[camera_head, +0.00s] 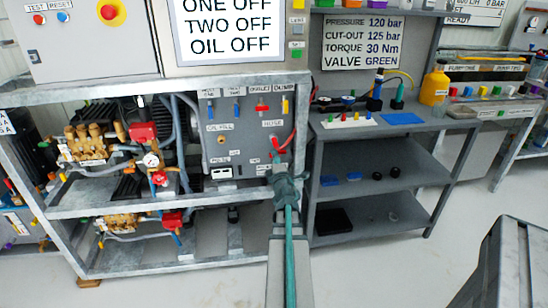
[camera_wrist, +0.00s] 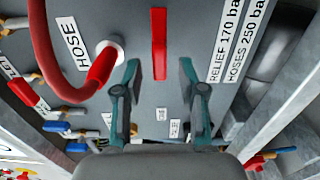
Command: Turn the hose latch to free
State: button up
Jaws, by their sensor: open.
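A red bar (camera_wrist: 159,44), likely the hose latch, lies on the grey panel (camera_wrist: 205,22). In the wrist view it stands upright in the picture. It is beside the red hose end (camera_wrist: 103,66) and its HOSE label (camera_wrist: 77,47). My gripper (camera_wrist: 159,68) is open, with one finger on each side of the bar's lower end in the picture. I cannot tell whether the fingers touch the panel. In the head view my gripper (camera_head: 283,180) is in front of the panel's lower right part and hides the bar.
The red hose (camera_head: 287,142) curves close beside my gripper. Red, blue and yellow levers (camera_head: 263,108) line the panel's top. Brass pumps (camera_head: 88,143) and a gauge (camera_head: 151,160) are to the left. A grey shelf bench (camera_head: 385,172) stands right.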

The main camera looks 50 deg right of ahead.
jog(key=v, duration=0.4)
jog(key=shift+s+a, duration=0.15)
jog(key=shift+s, duration=0.05)
